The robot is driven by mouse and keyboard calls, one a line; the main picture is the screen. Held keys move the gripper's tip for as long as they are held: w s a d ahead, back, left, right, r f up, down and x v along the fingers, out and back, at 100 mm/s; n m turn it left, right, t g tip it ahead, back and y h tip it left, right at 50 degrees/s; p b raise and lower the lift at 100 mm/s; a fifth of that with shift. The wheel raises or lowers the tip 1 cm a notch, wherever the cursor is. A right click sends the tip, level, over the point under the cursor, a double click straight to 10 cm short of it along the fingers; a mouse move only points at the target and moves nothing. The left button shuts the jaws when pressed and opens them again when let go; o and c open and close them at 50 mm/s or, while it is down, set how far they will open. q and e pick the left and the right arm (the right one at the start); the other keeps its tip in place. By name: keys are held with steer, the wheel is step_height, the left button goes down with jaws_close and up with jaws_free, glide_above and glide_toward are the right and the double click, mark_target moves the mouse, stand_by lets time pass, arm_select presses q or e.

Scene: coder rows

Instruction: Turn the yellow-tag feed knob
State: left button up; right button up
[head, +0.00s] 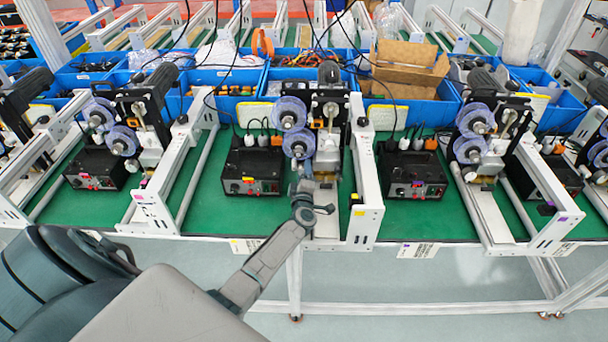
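The middle coder station has a white end rail (365,224) with a small yellow tag (360,212) on its front face. My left gripper (311,192) is in front of this station, below the purple reels (290,114). It covers part of what lies behind it, and I cannot see whether it touches a knob or how its fingers stand. My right gripper is out of view.
Similar coder stations stand left and right, with other black control boxes (412,174) and a purple-tagged rail (550,232) at right. Blue bins (215,104) line the back. The green table top (215,208) is partly bare. Floor shows in front.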

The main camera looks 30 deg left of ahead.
arm_select(q)
steer(key=shift+s+d, duration=0.1)
steer(key=b+v, duration=0.1)
steer(key=v, duration=0.9)
steer(key=shift+s, duration=0.3)
steer(key=shift+d, duration=0.1)
